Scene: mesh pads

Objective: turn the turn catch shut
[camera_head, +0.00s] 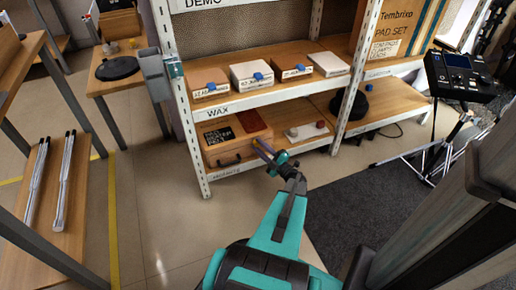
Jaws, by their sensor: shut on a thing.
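My gripper (262,148) reaches in to the right front of a wooden case (238,148) on the lower shelf. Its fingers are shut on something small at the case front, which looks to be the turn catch. The fingers cover the catch, so I cannot make out its angle. The case has a black label and a dark red patch on top, and a dark handle (229,160) on its front.
White shelf posts (187,125) stand at the case's left and further right. The upper shelf (265,88) holds several small boxes. A tripod device (460,75) stands at right. Dark mat (370,200) and bare floor lie in front.

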